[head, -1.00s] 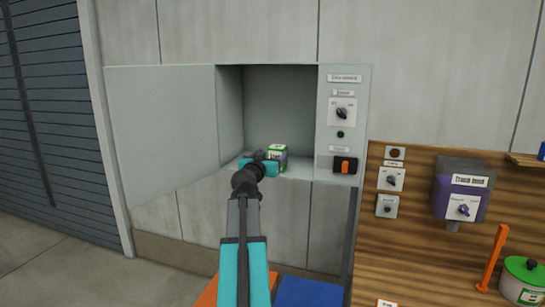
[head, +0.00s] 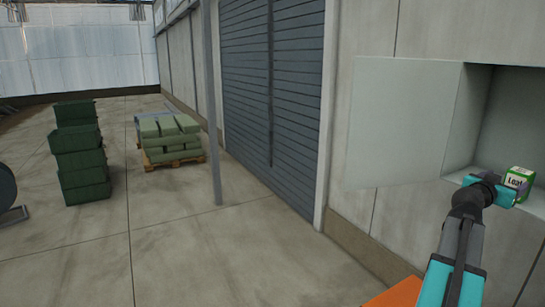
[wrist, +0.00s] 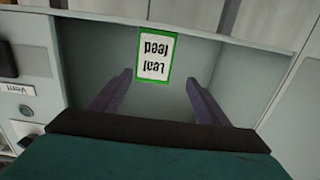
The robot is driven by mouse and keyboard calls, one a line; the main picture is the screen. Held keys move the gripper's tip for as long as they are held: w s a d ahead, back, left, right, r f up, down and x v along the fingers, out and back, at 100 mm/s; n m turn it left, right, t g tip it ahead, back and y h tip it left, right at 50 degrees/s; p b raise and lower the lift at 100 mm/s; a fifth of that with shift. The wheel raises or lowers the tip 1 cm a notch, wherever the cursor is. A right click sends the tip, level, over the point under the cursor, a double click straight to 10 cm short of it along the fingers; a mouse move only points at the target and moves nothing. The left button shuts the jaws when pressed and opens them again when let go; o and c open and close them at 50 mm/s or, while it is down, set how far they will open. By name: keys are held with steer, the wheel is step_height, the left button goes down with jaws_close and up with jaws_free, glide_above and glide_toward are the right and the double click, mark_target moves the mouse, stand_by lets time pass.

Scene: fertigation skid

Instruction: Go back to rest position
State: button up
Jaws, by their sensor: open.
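My gripper (wrist: 158,92) is open in the wrist view, its two purple fingers spread apart inside the wall cabinet. A white box with a green border labelled "Leaf Feed" (wrist: 155,57) lies just beyond and between the fingertips, with no finger visibly touching it. In the head view the box (head: 517,182) sits on the cabinet floor at the right edge of the picture. My gripper (head: 505,193) is right by it there, its fingers hard to make out. My arm reaches up from the lower right into the cabinet.
The cabinet (head: 500,110) has its pale door (head: 405,125) swung open to the left. A grey roller shutter (head: 270,85), a post (head: 211,110), stacked green crates (head: 80,155) and a loaded pallet (head: 175,160) stand further left. The concrete floor between is clear.

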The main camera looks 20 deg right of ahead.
steer(key=w+a+f+n+t+y, duration=0.2)
steer(key=w+a+f+n+y, duration=0.1)
steer(key=w+a+f, duration=0.85)
steer(key=w+a+f+n+t+y, duration=0.15)
steer(key=w+a+f+y, duration=0.25)
steer(key=w+a+f, duration=0.65)
steer(key=w+a+f+n+g+y, duration=0.1)
steer(key=w+a+f+n+y, duration=0.3)
steer(key=a+f, duration=1.05)
steer(key=w+a+f+n+y, duration=0.4)
steer(key=a+f, duration=0.7)
steer(key=a, duration=0.6)
steer(key=s+a+f+n+g+y, duration=0.1)
steer(key=s+a+f+n, duration=0.2)
steer(key=a, duration=0.5)
steer(key=s+a+f+g+y, duration=0.15)
steer(key=a+f, duration=0.25)
steer(key=a, duration=0.4)
steer(key=s+a+f+n+g, duration=0.15)
steer(key=s+a+f, duration=0.25)
steer(key=a, duration=0.4)
steer(key=s+f+g+b, duration=0.1)
steer(key=s+f+g, duration=0.1)
steer(key=s+f, duration=0.8)
steer(key=s+f+g+b, duration=0.2)
steer(key=s+f+g, duration=0.1)
steer(key=s+f, duration=0.8)
steer(key=s, duration=0.4)
steer(key=shift+s, duration=0.3)
steer(key=shift+g, duration=0.25)
